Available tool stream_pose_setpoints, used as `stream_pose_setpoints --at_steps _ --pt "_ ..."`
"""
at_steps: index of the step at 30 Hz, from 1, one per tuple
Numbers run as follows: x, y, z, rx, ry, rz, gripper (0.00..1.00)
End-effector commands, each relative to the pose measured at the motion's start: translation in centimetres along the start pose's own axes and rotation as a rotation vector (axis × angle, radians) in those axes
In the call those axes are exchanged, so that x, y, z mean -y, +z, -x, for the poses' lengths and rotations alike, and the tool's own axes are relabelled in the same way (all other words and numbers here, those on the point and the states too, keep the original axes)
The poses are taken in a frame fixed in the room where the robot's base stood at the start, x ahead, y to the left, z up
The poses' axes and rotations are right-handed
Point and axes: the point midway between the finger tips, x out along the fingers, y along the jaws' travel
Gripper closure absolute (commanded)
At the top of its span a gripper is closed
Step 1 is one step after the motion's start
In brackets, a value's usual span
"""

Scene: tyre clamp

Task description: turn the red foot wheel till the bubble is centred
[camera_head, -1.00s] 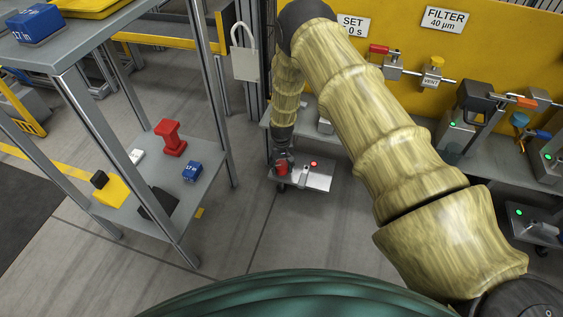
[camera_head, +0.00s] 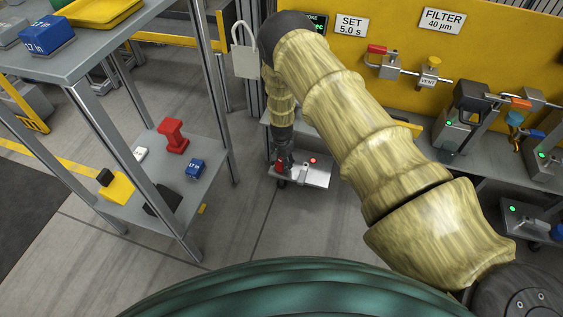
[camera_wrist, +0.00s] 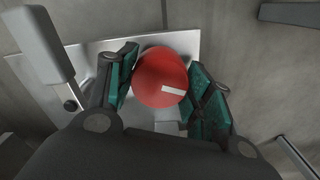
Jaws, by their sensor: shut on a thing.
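The red foot wheel (camera_wrist: 158,74) has a white mark on its top and sits on a grey metal plate (camera_wrist: 92,58) in the wrist view. My gripper (camera_wrist: 163,88) has one green-padded finger on each side of the wheel and is shut on it. In the head view the wheel (camera_head: 280,166) shows only in part beside my gripper (camera_head: 283,160), at the left end of the low plate (camera_head: 318,176). A red light (camera_head: 313,160) glows on the plate's right part. I cannot make out a bubble in either view.
A grey lever-like part (camera_wrist: 42,45) stands left of my gripper in the wrist view. A bench (camera_head: 490,170) with fixtures lies at right. Floor between rack and plate is clear.

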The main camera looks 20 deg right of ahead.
Motion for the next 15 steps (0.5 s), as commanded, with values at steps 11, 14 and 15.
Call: stream_pose_setpoints --at_steps 11,14,15 --pt "0.04 -0.05 0.03 -0.001 -0.001 -0.12 0.73" --pt "0.05 -0.05 0.03 -0.001 -0.001 -0.128 0.73" --pt "0.05 -0.05 0.02 -0.001 -0.001 -0.129 0.73"
